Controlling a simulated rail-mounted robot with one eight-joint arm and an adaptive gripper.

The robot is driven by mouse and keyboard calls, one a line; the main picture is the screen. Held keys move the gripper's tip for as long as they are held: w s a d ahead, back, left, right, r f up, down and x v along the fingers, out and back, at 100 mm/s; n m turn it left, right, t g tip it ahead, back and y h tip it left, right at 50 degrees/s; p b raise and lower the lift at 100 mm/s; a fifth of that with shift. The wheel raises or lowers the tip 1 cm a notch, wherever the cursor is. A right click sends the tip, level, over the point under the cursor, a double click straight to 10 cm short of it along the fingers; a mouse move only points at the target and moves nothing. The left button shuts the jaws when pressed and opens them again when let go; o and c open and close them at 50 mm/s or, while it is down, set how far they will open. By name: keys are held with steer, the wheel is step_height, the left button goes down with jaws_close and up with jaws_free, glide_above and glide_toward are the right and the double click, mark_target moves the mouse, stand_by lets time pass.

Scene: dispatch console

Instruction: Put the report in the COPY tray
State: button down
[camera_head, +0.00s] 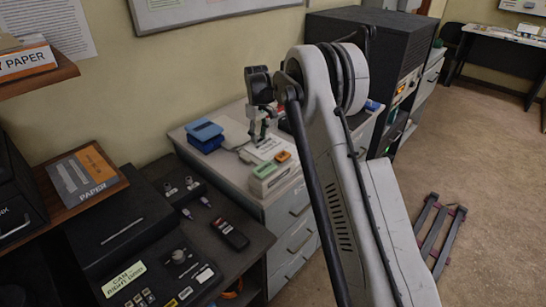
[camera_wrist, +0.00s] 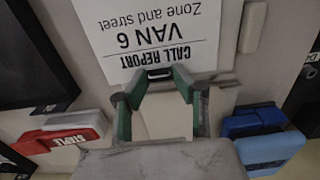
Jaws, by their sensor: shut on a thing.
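The report is a white sheet printed "CALL REPORT VAN 6, Zone and street" (camera_wrist: 150,30), upside down in the wrist view. It also shows in the head view as a pale sheet (camera_head: 268,149) at the light counter. My gripper (camera_wrist: 160,76) has its green-lined fingertips closed at the sheet's printed edge, around a small dark clip-like piece. In the head view my gripper (camera_head: 258,138) is low over the counter. Whether the sheet touches the counter is unclear. No tray with a readable COPY label shows.
Blue boxes (camera_head: 205,131) stand left of my gripper on the counter (camera_head: 178,137). Green-and-white boxes (camera_head: 268,177) stand nearer. A dark cabinet (camera_head: 385,60) stands behind.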

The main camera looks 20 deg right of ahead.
mark_target(268, 136)
steer(key=shift+w+d, duration=0.4)
steer(key=shift+d, duration=0.35)
steer(key=shift+w+d, duration=0.45)
steer(key=shift+d, duration=0.25)
steer(key=shift+w+d, duration=0.4)
steer(key=shift+d, duration=0.35)
steer(key=shift+r, duration=0.15)
step_height(268, 136, up, 7)
steer(key=p, duration=0.2)
